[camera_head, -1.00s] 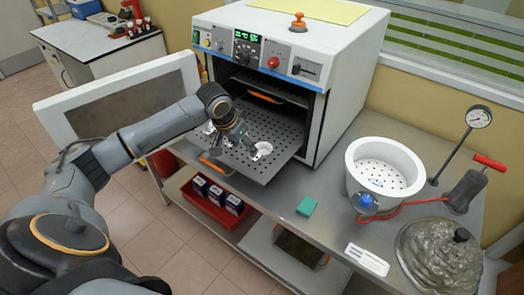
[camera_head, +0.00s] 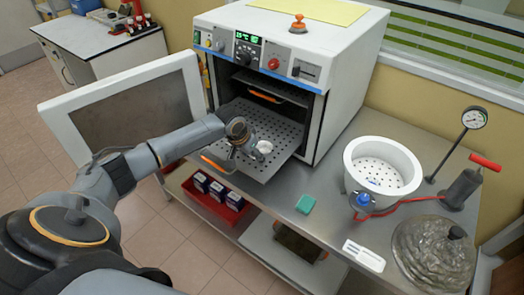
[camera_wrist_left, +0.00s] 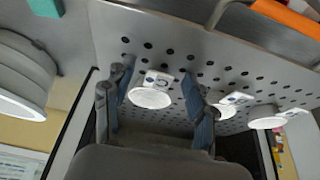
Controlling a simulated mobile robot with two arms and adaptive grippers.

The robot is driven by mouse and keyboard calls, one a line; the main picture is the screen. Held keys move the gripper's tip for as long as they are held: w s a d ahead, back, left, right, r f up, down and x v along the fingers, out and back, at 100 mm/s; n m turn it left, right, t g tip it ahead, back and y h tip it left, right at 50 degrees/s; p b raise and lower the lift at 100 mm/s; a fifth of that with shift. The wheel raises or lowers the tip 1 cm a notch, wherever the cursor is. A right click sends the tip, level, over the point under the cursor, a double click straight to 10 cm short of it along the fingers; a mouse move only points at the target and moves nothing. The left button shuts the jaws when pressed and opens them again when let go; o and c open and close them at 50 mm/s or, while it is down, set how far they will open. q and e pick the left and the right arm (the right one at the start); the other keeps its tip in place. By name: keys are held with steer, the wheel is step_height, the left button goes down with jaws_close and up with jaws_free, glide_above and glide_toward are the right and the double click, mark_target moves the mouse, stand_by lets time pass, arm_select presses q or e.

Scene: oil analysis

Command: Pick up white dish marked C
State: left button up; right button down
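A white round dish (camera_head: 265,147) with a small tab sits on the perforated oven shelf (camera_head: 285,128). In the left wrist view this dish (camera_wrist_left: 150,97) shows between the two spread fingers of my left gripper (camera_wrist_left: 155,105). Two more white dishes, a middle one (camera_wrist_left: 226,109) and an outer one (camera_wrist_left: 268,122), show to the right there. The tab letters are too small to read, so I cannot tell which is C. In the head view my left gripper (camera_head: 252,152) is low over the shelf beside the dish, and my arm hides the other dishes. My right gripper is not in view.
The oven (camera_head: 290,65) stands with its door (camera_head: 125,105) open at the left. A green block (camera_head: 305,204), white perforated pot (camera_head: 383,168) and rocky grey lid (camera_head: 433,252) are on the steel bench. A red bin (camera_head: 215,207) with several boxes is below.

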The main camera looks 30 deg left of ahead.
arm_select(q)
jaws_close()
steer(key=shift+r, duration=0.1)
steer(key=shift+r, duration=0.2)
step_height(320, 180, up, 2)
steer(key=shift+w+r+b, duration=0.1)
steer(key=shift+b, duration=0.95)
steer(key=s+a+r+b, duration=0.3)
steer(key=s+r+b, duration=0.2)
steer(key=s+r, duration=0.5)
steer(key=s, duration=0.3)
steer(key=shift+s, duration=0.4)
